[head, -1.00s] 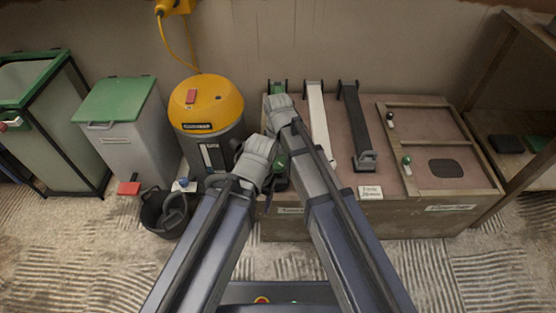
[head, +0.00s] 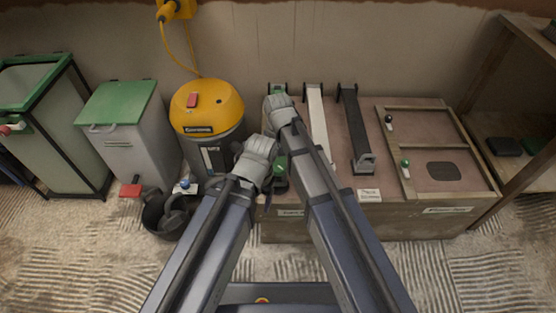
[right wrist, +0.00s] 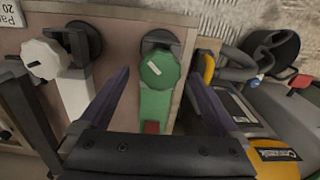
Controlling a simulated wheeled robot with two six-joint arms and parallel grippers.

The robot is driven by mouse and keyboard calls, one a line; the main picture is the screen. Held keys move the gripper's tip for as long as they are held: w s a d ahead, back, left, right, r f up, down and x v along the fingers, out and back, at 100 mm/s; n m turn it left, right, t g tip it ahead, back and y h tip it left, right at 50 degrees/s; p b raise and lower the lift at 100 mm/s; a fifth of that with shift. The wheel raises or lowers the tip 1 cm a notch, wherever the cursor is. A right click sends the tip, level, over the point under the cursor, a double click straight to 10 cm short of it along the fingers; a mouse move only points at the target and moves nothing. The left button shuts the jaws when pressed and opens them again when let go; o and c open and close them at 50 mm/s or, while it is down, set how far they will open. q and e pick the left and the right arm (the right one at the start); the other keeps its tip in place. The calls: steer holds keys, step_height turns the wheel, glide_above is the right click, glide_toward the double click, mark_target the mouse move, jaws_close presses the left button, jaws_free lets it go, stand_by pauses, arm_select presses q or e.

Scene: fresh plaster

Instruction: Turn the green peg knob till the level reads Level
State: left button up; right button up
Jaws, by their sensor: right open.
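A green knob (right wrist: 158,70) with a white mark sits at the near end of a green bar (right wrist: 155,105) with a red patch, in the right wrist view. My right gripper (right wrist: 155,100) is open, its two fingers on either side of the bar; I cannot tell if they touch it. In the head view the green knob (head: 281,165) shows beside my left gripper (head: 257,155), whose jaws are hidden. My right gripper (head: 278,104) is over the bar's far part. A smaller green peg (head: 405,163) stands on a wooden frame. I see no level reading.
A white bar (head: 318,120) and a black bar (head: 354,130) lie beside the green one on the wooden bench (head: 340,222). A yellow-topped vacuum (head: 206,106), a bucket (head: 163,212) and a green-lidded bin (head: 118,102) stand left. An open shelf (head: 500,110) is at right.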

step_height(320, 180, up, 6)
steer(key=p, duration=0.5)
steer(key=shift+s, duration=0.1)
steer(key=s+d+n+h, duration=0.1)
steer(key=s+d+n, duration=0.2)
steer(key=s, duration=1.2)
steer(key=d, duration=0.3)
stand_by(0.5)
